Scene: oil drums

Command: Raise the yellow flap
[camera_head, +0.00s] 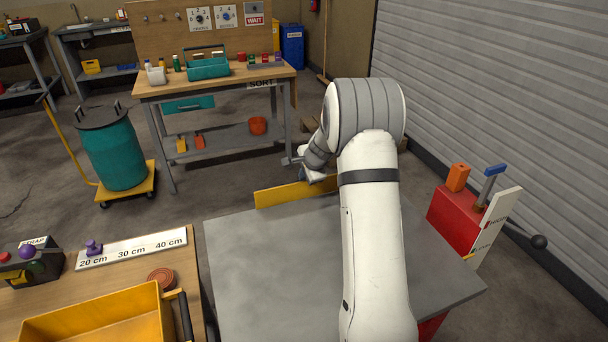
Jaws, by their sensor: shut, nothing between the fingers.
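The yellow flap (283,194) stands along the far edge of the grey table top (265,265). It shows as a low yellow strip, tilted up a little toward the right. My white arm reaches over the table from the front. My gripper (291,161) is small in the view, just above and beyond the flap's right part, and looks shut and empty. Part of the flap's right end is hidden by my wrist and arm. I cannot tell whether the gripper touches the flap.
A red box (454,221) with a blue-handled lever stands right of the table. A wooden bench with a yellow tray (100,318) is at the front left. A teal drum (112,150) on a yellow trolley stands left. Open floor lies between the table and the workbench (217,83).

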